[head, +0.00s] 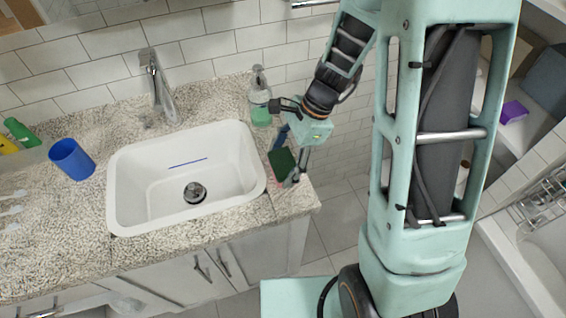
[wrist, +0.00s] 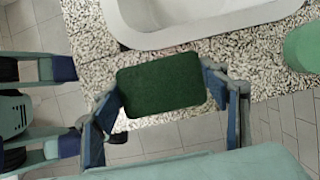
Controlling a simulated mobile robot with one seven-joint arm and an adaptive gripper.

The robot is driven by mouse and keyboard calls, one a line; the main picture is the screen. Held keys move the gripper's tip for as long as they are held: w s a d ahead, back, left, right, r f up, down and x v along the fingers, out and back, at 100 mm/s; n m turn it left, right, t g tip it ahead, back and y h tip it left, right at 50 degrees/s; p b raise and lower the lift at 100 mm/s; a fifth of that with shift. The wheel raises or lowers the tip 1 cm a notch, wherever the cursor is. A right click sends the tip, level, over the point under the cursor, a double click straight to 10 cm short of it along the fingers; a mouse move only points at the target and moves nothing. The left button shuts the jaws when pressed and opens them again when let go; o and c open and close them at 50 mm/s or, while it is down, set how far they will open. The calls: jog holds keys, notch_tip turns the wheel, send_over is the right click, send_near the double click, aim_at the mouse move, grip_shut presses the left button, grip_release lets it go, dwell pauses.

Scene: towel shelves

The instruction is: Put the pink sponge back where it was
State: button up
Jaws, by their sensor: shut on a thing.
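The sponge (head: 282,161) shows a dark green face in the head view, with a thin pinkish strip along its lower edge. In the wrist view the sponge (wrist: 160,84) shows only its dark green face. My gripper (head: 287,158) is shut on the sponge, with one finger at each short end, as the wrist view of my gripper (wrist: 165,88) shows. The sponge is at the right end of the speckled counter (head: 232,222), right of the white sink (head: 122,190). In the wrist view it overlaps the counter's edge. I cannot tell whether it touches the counter.
A soap bottle (head: 260,105) with green liquid stands behind the sink's right corner, close to my arm. A blue cup (head: 72,160) and a green bottle (head: 18,131) are at the left. A faucet (head: 157,85) rises behind the sink. Tiled floor (head: 335,215) lies right of the counter.

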jog(key=shift+f, duration=0.25)
jog(key=o, duration=1.1)
jog(key=shift+r, duration=0.1)
jog(key=shift+w+d+r, duration=0.1)
jog(key=shift+r, duration=0.35)
jog(key=p+v, duration=0.1)
jog(key=v, duration=1)
jog(key=shift+r+p, duration=0.2)
jog(key=shift+p, duration=0.1)
jog(key=shift+d, duration=0.1)
